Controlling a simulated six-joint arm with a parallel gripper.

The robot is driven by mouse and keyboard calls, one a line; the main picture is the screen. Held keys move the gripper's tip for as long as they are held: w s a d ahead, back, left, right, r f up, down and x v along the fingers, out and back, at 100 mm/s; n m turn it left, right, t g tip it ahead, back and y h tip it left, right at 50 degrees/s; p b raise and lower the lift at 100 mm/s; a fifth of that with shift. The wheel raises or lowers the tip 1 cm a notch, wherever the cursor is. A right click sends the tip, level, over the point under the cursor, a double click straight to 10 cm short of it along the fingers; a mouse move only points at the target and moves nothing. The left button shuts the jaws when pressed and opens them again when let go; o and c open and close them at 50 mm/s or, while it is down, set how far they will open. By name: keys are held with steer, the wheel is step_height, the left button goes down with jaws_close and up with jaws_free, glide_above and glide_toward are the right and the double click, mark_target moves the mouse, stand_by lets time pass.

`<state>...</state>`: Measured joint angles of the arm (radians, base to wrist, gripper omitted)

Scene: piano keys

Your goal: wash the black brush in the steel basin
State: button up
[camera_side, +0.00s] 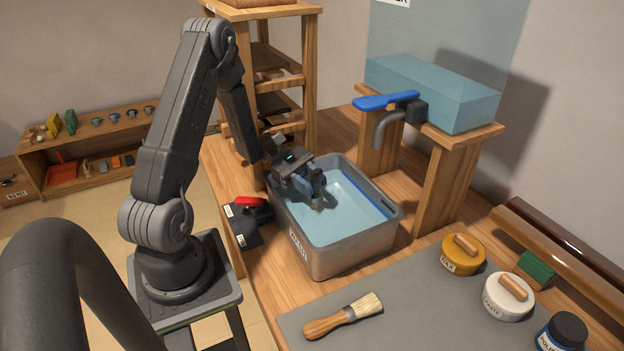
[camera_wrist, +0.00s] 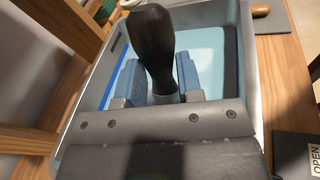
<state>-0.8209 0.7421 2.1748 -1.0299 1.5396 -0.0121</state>
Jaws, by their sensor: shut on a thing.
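The black brush shows in the wrist view as a dark, rounded handle (camera_wrist: 153,45) with a grey collar at its base. My gripper (camera_side: 313,190) is shut on it, with blue pads either side of the collar in the wrist view (camera_wrist: 160,85). The gripper points down inside the left part of the steel basin (camera_side: 340,258), close above the pale blue water. The basin also shows around the fingers in the wrist view (camera_wrist: 245,70). The brush's bristle end is hidden, so I cannot tell whether it touches the water.
A tap with a blue lever (camera_side: 388,100) and a blue tank (camera_side: 430,88) stand behind the basin. A red-handled device (camera_side: 250,202) is left of it. A wooden-handled brush (camera_side: 342,315) lies on the grey mat (camera_side: 420,300), near a yellow tin (camera_side: 463,256) and white tin (camera_side: 508,298).

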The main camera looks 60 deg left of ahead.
mark_target(317, 189)
steer(key=shift+d, duration=0.1)
steer(key=shift+d, duration=1.9)
steer(key=shift+a, duration=2)
steer(key=shift+r, duration=0.15)
step_height(317, 189, up, 7)
steer(key=shift+r, duration=0.2)
stand_by(0.9)
steer(key=shift+r, duration=0.1)
stand_by(0.9)
steer(key=shift+r, duration=2.9)
